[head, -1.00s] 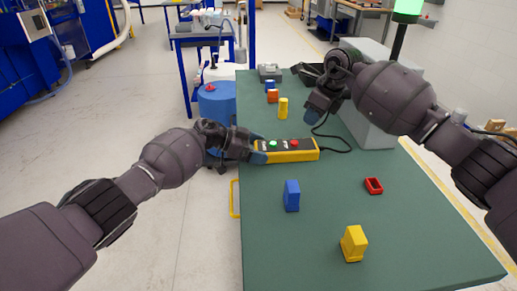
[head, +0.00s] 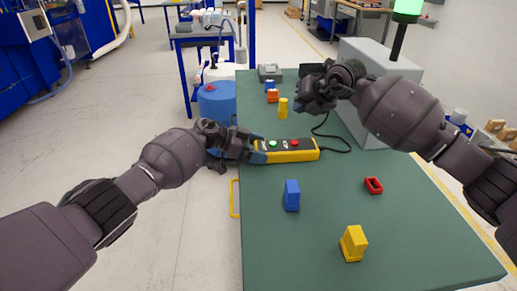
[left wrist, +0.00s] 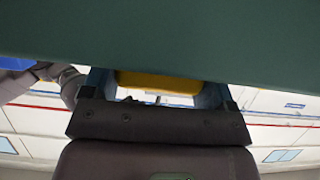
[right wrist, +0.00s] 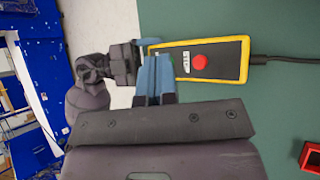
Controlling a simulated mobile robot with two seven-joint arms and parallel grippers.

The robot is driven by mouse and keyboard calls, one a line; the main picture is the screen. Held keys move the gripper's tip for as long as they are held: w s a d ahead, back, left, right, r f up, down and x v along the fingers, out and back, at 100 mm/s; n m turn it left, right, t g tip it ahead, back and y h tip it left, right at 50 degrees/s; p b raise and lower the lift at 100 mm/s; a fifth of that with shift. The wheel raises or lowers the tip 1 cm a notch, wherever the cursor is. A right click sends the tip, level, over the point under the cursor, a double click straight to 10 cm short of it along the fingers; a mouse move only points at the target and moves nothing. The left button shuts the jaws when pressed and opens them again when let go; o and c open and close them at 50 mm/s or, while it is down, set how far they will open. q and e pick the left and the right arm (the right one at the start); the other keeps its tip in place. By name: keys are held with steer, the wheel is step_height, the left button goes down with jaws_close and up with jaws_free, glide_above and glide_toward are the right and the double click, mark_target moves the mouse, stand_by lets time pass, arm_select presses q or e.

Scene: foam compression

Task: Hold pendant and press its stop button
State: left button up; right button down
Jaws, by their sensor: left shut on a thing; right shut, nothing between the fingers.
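The pendant (head: 302,155) is a yellow-edged box with a black face, a green button and a red stop button (head: 295,143). It lies at the left edge of the green table, its cable running right. My left gripper (head: 256,150) is shut on the pendant's left end; the left wrist view shows its yellow side (left wrist: 160,83) between the blue fingers. My right gripper (head: 306,97) is raised beyond the pendant, its tips unclear there. In the right wrist view its blue fingers (right wrist: 155,70) are shut and empty, left of the red stop button (right wrist: 199,62).
On the green table (head: 330,220) stand a blue block (head: 292,195), a yellow block (head: 353,243) and a red open box (head: 373,185). Small blocks lie at the far end. A grey cabinet (head: 365,105) with a green lamp stands on the right.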

mark_target(296, 141)
steer(key=shift+f+m, duration=0.1)
steer(key=shift+m, duration=0.2)
steer(key=shift+f, duration=4.75)
steer(key=shift+r, duration=0.4)
